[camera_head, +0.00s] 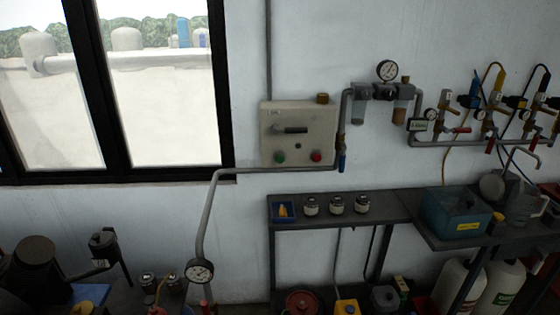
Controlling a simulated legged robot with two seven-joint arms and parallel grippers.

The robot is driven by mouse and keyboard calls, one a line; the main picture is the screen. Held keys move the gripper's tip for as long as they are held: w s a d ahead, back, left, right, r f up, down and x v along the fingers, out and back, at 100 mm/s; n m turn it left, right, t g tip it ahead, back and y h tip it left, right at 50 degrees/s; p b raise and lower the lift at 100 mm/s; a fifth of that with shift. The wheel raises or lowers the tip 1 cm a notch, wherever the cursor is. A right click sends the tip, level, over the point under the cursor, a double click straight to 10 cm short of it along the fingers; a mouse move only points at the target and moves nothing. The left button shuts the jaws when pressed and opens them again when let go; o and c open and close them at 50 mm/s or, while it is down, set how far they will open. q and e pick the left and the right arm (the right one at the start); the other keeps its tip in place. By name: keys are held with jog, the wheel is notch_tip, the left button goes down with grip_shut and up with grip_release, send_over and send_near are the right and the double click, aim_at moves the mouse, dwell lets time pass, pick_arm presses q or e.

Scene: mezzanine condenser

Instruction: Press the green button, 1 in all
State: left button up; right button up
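The green button (279,157) is a small round button at the lower left of a beige control box (327,132) on the wall. A red button (316,157) sits to its right on the same box face. A small dark round part (298,146) lies between and above them, and a dark handle (290,129) sits higher up. Nothing covers the green button. I cannot make out either of my grippers in this view, and nothing is seen touching the box.
A grey pipe (215,185) with a gauge (200,270) runs below the box. A dark shelf (390,213) below holds a blue tray (283,219) and several small jars. A blue toolbox (453,213) and piping with valves stand right. Wall around the box's left is clear.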

grip_shut()
dwell(1.4)
